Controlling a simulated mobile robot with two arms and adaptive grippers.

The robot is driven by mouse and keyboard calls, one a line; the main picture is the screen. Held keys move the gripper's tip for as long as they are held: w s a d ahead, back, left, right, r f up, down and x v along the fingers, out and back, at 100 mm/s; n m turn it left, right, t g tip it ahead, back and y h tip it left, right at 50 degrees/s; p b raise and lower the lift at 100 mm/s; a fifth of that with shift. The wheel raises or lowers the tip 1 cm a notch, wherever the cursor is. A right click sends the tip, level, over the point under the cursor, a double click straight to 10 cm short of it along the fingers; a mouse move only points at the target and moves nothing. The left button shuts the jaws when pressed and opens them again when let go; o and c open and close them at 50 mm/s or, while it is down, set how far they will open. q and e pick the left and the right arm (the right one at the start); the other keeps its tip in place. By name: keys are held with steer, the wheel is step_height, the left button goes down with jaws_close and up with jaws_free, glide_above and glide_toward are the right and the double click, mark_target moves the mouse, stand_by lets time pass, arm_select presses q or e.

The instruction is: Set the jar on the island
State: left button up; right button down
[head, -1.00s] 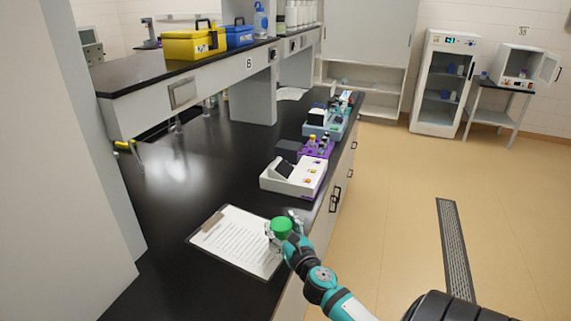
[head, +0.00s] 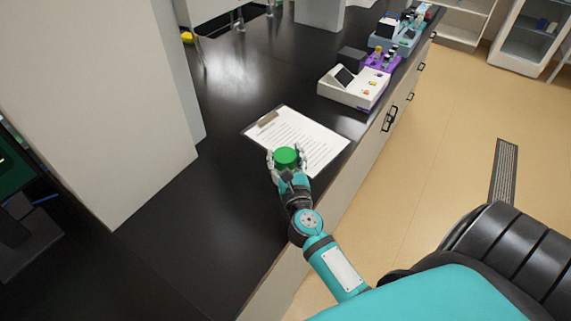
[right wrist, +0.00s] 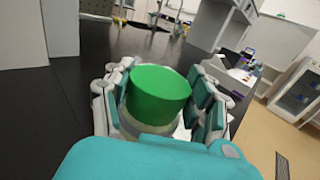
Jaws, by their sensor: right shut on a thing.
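The jar (head: 286,157) has a green lid and stands upright between the fingers of my right gripper (head: 287,163), above the near part of the black-topped island (head: 190,240). In the right wrist view the jar (right wrist: 157,96) shows its green lid and a pale body below, with the fingers of the right gripper (right wrist: 163,105) shut around its sides. The jar's base is hidden, so I cannot tell whether it touches the top. My left gripper is not in view.
A clipboard with paper (head: 300,140) lies just behind the jar. A white instrument (head: 352,88) and a purple rack (head: 381,62) stand farther back. A grey upright panel (head: 110,100) rises at the left. The black top left of the jar is clear.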

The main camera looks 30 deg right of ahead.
step_height(320, 180, down, 3)
steer(key=shift+d+b, duration=0.1)
steer(key=shift+b, duration=0.45)
steer(key=shift+f, duration=0.25)
steer(key=c, duration=0.7)
jaws_free()
steer(key=shift+c, duration=0.2)
steer(key=o, duration=0.3)
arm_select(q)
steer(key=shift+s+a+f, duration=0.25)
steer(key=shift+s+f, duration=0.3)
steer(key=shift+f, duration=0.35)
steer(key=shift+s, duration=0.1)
